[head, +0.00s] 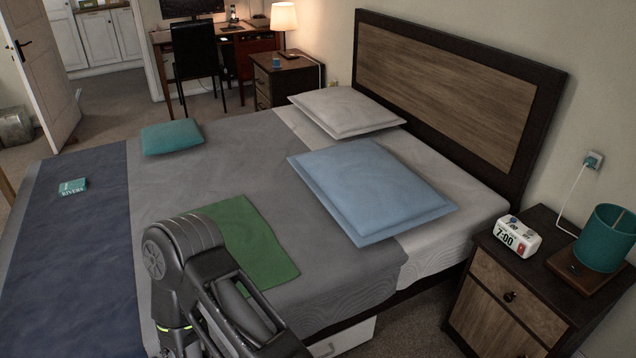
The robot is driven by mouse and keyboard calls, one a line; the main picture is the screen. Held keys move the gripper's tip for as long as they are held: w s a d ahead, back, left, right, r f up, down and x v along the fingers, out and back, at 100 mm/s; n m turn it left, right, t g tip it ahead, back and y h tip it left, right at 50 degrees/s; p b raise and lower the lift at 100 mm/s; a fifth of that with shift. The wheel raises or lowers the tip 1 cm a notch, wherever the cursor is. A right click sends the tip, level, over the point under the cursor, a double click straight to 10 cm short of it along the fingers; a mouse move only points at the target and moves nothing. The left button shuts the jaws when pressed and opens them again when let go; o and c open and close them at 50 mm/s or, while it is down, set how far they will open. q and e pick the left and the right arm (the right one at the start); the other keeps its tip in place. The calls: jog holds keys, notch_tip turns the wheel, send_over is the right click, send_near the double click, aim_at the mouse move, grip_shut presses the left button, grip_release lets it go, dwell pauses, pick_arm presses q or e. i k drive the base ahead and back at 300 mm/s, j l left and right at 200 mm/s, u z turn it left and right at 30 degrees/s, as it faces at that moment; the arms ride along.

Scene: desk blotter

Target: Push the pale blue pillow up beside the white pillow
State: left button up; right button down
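The pale blue pillow (372,190) lies flat on the bed's near half, partly on the grey cover (225,165) and partly on the bare white sheet (428,160). The white pillow (345,109) lies farther back on the bed, close to the headboard (450,90). The two pillows look close together, with the blue one nearer to me and set farther from the headboard. One of my dark arms rises at the bottom of the head view, left of the blue pillow. Neither gripper shows, and nothing of mine visibly touches either pillow.
A green cloth (245,235) lies on the cover beside my arm. A teal cushion (171,137) and a teal book (73,186) lie farther left. The near nightstand (510,285) holds a clock (516,236) and a teal lamp (604,238). White sheet is free between blue pillow and headboard.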

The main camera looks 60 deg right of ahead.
aim_at(375, 196)
jog(key=k+l, duration=0.15)
jog(key=l, duration=0.2)
jog(key=k+l, duration=0.1)
jog(key=l, duration=0.25)
jog(key=k+l, duration=0.15)
jog(key=l, duration=0.25)
jog(key=k+l, duration=0.15)
jog(key=l, duration=0.2)
jog(key=k+l, duration=0.15)
jog(key=l, duration=0.2)
